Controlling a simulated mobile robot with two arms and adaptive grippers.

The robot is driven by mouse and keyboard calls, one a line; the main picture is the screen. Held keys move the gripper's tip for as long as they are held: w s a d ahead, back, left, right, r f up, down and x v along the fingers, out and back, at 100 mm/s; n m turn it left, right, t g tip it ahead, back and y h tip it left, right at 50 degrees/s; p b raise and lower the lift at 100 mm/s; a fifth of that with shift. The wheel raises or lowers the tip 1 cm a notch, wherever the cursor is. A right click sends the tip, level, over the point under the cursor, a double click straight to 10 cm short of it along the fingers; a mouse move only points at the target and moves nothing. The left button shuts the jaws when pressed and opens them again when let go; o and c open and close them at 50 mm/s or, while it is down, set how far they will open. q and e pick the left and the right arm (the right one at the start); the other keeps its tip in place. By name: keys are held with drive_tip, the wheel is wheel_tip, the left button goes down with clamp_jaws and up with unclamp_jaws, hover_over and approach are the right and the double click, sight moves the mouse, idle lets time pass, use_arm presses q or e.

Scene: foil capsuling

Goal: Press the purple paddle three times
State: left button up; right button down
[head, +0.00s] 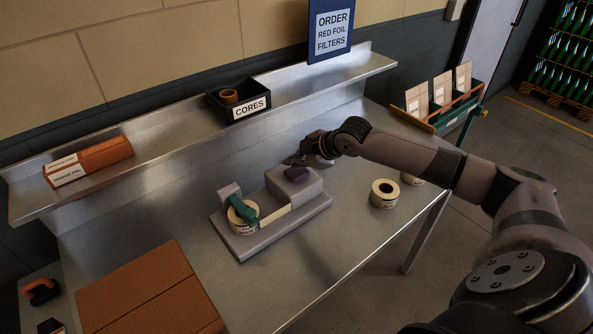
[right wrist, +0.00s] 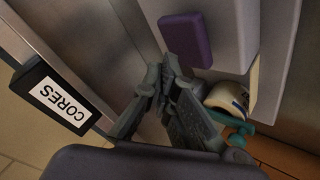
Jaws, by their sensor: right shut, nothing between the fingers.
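The purple paddle (head: 297,173) sits on top of the grey block of the tape dispenser (head: 245,245) on the steel bench. In the right wrist view the paddle (right wrist: 186,40) lies just beyond my fingertips. My right gripper (head: 296,160) is shut and empty, close behind the paddle on its far side. In the right wrist view its fingers (right wrist: 170,65) are together and seem near the paddle's edge; I cannot tell whether they touch it. The dispenser carries a tape roll (head: 243,222) under a green arm, with a strip of tape running toward the block. My left gripper is not in view.
A black CORES bin (head: 240,100) and an orange box (head: 88,160) stand on the shelf above. A loose tape roll (head: 384,193) stands right of the dispenser. A cardboard box (head: 150,295) fills the front left. The bench in front of the dispenser is clear.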

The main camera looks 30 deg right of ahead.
sight(295, 172)
drive_tip(key=shift+f, duration=0.4)
drive_tip(key=shift+s+f, duration=0.1)
drive_tip(key=shift+f, duration=0.9)
idle(1.0)
drive_tip(key=shift+r, duration=0.15)
drive_tip(key=shift+r+p, duration=1.1)
drive_tip(key=shift+r, duration=0.05)
drive_tip(key=shift+r, duration=0.15)
wheel_tip(295, 172, up, 5)
drive_tip(key=p, duration=0.5)
